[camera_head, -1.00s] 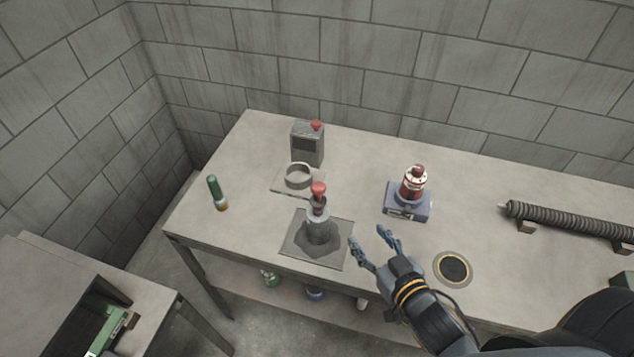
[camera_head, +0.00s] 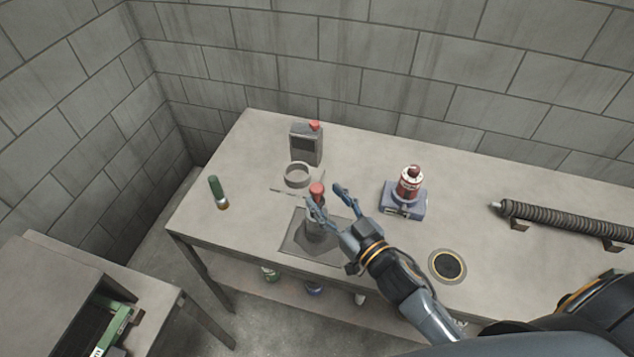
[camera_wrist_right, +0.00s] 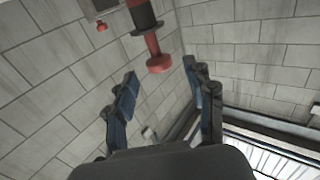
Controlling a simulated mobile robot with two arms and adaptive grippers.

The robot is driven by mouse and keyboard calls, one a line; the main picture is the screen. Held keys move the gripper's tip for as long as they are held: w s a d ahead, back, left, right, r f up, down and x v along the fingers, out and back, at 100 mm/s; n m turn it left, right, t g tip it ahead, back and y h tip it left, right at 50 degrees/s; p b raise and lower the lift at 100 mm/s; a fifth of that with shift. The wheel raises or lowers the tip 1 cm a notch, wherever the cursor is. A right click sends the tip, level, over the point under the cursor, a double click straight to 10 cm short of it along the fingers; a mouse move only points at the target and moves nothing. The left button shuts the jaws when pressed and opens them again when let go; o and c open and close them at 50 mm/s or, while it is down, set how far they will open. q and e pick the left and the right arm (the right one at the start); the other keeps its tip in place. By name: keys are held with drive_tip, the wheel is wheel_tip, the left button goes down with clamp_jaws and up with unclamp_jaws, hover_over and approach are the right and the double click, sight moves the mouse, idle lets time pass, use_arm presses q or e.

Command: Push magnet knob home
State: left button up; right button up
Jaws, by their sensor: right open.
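The red knob (camera_head: 317,190) stands upright on a grey stepped device (camera_head: 316,222), which sits on a dark square mat (camera_head: 292,243) near the table's front edge. My right gripper (camera_head: 325,197) is open, its fingers spread close by the knob; one finger partly covers the device. In the right wrist view, the red knob (camera_wrist_right: 158,63) and its red stem show in the gap between the two blue fingers, just past the tips. I cannot tell whether a finger touches it. My left gripper is not in view.
A red canister on a blue base (camera_head: 405,202) is to the right, near a ribbed tube (camera_head: 565,221). Free table lies between.

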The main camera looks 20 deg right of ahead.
sight(321, 193)
drive_tip(key=shift+p+x, duration=0.35)
drive_tip(key=shift+x, duration=1.75)
drive_tip(key=shift+c, duration=0.2)
clamp_jaws()
